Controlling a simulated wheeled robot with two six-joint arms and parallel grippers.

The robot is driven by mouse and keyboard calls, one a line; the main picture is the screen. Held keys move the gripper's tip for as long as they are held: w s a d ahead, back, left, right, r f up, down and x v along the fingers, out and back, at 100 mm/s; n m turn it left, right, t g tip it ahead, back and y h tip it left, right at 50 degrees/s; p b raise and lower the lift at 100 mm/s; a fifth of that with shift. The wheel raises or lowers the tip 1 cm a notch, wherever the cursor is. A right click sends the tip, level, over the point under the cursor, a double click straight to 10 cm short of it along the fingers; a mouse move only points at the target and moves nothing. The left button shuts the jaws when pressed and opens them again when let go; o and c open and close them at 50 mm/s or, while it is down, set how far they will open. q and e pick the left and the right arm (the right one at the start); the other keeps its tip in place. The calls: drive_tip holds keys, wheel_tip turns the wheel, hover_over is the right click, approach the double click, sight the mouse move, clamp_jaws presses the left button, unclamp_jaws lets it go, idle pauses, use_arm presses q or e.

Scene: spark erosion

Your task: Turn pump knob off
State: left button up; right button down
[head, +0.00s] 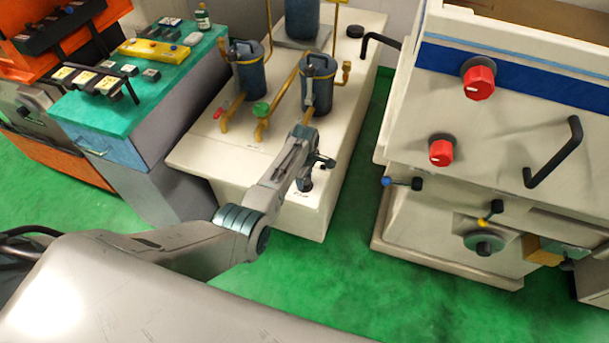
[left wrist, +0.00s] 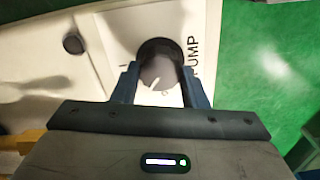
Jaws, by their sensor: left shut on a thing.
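The pump knob (left wrist: 158,68) is a dark round knob with a white pointer line, on a white plate lettered PUMP (left wrist: 193,58). In the left wrist view the two fingers of my left gripper (left wrist: 160,82) stand on either side of it, shut on it. In the head view the knob (head: 306,184) shows at the near end of the cream pump cabinet (head: 240,165), with my left gripper (head: 318,163) over it. The pointer slants; I cannot read which mark it meets. My right gripper is not in view.
Two dark blue filter canisters (head: 249,72) with yellow pipes stand on the cabinet behind my arm. A cream machine with red knobs (head: 479,82) and a black handle (head: 556,155) stands at the right. Green floor (head: 345,215) lies between them. A green-topped bench (head: 120,110) is at the left.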

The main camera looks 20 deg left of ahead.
use_arm(q)
drive_tip(key=n+p, duration=0.1)
drive_tip(key=n, duration=0.3)
drive_tip(key=shift+s+n+p, duration=0.1)
drive_tip(key=shift+n+p, duration=0.2)
drive_tip(key=shift+n, duration=1.5)
drive_tip(key=o, duration=1)
drive_tip(key=shift+c, duration=0.2)
drive_tip(key=shift+r, duration=0.5)
wheel_tip(320, 180, up, 10)
drive_tip(key=shift+b, duration=0.35)
drive_tip(key=shift+f, duration=0.15)
